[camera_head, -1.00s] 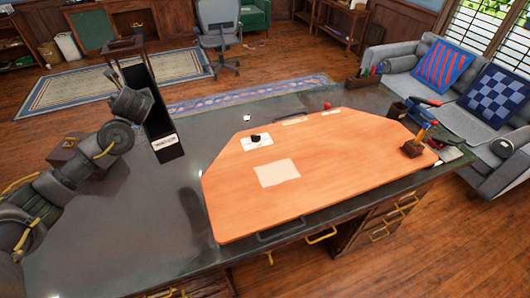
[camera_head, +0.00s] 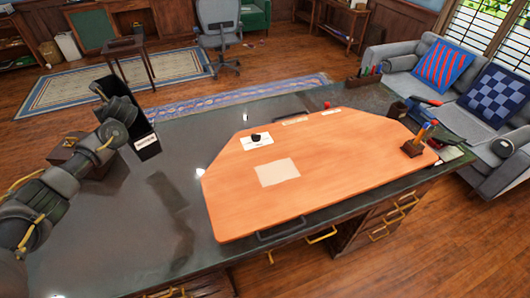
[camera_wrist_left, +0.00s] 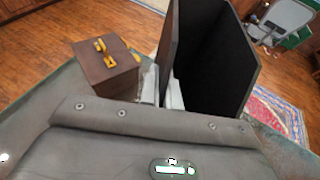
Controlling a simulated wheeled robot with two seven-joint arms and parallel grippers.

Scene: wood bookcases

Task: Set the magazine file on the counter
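The magazine file (camera_head: 143,128) is a tall black open-topped holder with a white label low on its near face. In the head view it is at the left end of the dark, glossy counter (camera_head: 120,220). It is tilted, and a dark reflection lies below it with a gap, so it seems held above the counter. In the left wrist view the file (camera_wrist_left: 228,65) shows its open interior. My left gripper (camera_wrist_left: 163,92) has its pale fingers on either side of the file's left wall, shut on it. My right gripper is out of view.
A brown wooden box (camera_wrist_left: 105,72) with a yellow handle stands close beside the file; it also shows in the head view (camera_head: 68,152). An orange drawing board (camera_head: 310,180) covers the counter's middle. Pen holders stand at the right. The counter's left front is clear.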

